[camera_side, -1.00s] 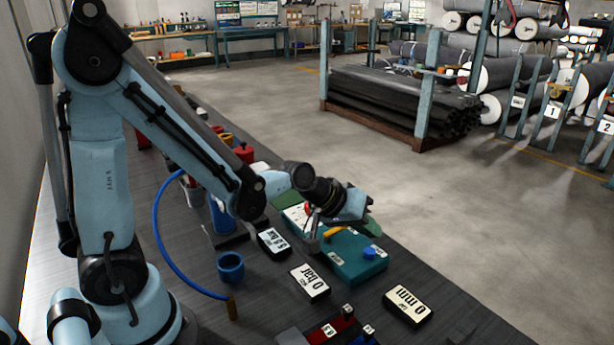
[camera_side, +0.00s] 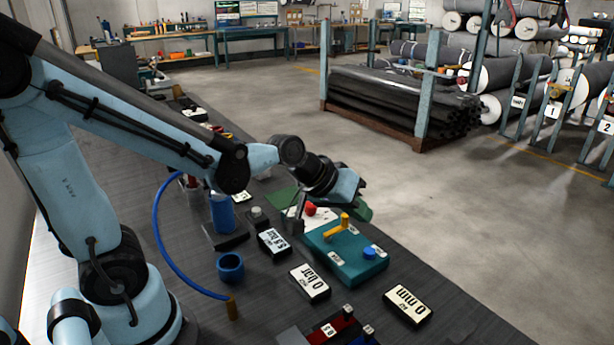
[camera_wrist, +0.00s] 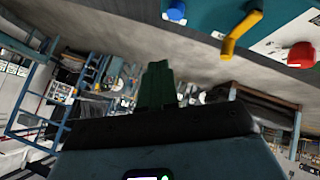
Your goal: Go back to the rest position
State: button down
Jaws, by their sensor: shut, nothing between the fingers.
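My gripper (camera_side: 358,204) is above the bench, over the far side of the teal control box (camera_side: 355,265). Its green fingers are together with nothing between them, and they also show in the wrist view (camera_wrist: 158,85). The box carries a yellow lever (camera_side: 340,226), a blue knob (camera_side: 370,252) and a red button (camera_side: 310,209). In the wrist view the yellow lever (camera_wrist: 240,34), blue knob (camera_wrist: 175,11) and red button (camera_wrist: 301,55) lie along the top edge, apart from my fingers.
Black display blocks reading "0 bar" (camera_side: 309,281) and "0 mm" (camera_side: 408,305) stand on the dark bench (camera_side: 262,318). A blue cup (camera_side: 231,267) and a blue hose (camera_side: 160,230) lie nearer my base. Open floor (camera_side: 480,210) lies beyond the bench.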

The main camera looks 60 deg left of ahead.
jog(key=s+a+r+m+y, duration=0.1)
jog(key=s+m, duration=0.1)
jog(key=s, duration=0.3)
jog(key=s+a+m+g+y, duration=0.1)
jog(key=s+a+m, duration=0.1)
jog(key=s, duration=0.3)
jog(key=shift+s+r, duration=0.25)
jog(key=shift+r, duration=0.1)
